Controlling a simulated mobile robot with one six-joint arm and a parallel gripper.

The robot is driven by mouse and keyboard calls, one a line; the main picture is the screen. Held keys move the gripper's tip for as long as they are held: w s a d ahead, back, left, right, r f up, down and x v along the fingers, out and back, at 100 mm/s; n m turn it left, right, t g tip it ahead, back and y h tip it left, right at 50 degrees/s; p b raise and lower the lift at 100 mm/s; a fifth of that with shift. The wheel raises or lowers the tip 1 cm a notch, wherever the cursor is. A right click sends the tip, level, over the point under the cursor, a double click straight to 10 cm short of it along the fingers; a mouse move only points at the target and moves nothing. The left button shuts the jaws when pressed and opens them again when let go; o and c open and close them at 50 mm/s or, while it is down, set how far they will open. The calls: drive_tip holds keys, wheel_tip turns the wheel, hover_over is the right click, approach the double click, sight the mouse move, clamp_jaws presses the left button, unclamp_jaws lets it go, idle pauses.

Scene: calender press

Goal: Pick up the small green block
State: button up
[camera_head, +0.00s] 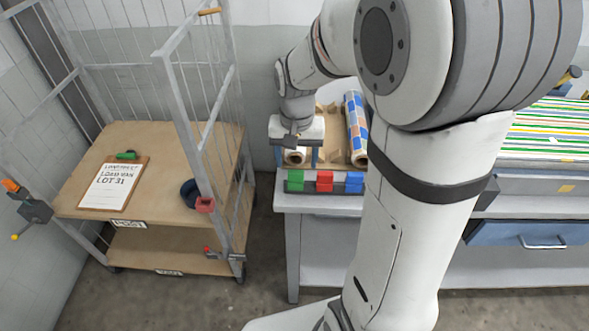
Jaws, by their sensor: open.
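The small green block (295,181) sits at the left end of a low grey holder (310,189) on the front edge of the bench. A red block (324,181) and a blue block (354,182) sit to its right in the same holder. My gripper (296,163) points down, open, with its two fingers apart just above and behind the green block in the picture. A pale roll end shows between the fingers. I cannot tell the exact gap in depth between the fingertips and the block.
A patterned roll (355,128) lies in a cardboard box (333,120) behind the blocks. A wire-sided trolley (160,220) stands left, bearing a clipboard (113,185) and a dark round item (190,193). Striped sheets (555,130) lie right. My arm hides the bench's middle.

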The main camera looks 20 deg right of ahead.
sight(296, 172)
wheel_tip(296, 172, down, 6)
drive_tip(key=shift+w+r+p, duration=0.1)
drive_tip(key=shift+r+p, duration=0.1)
drive_tip(key=shift+p, duration=0.2)
drive_tip(key=c, duration=1.1)
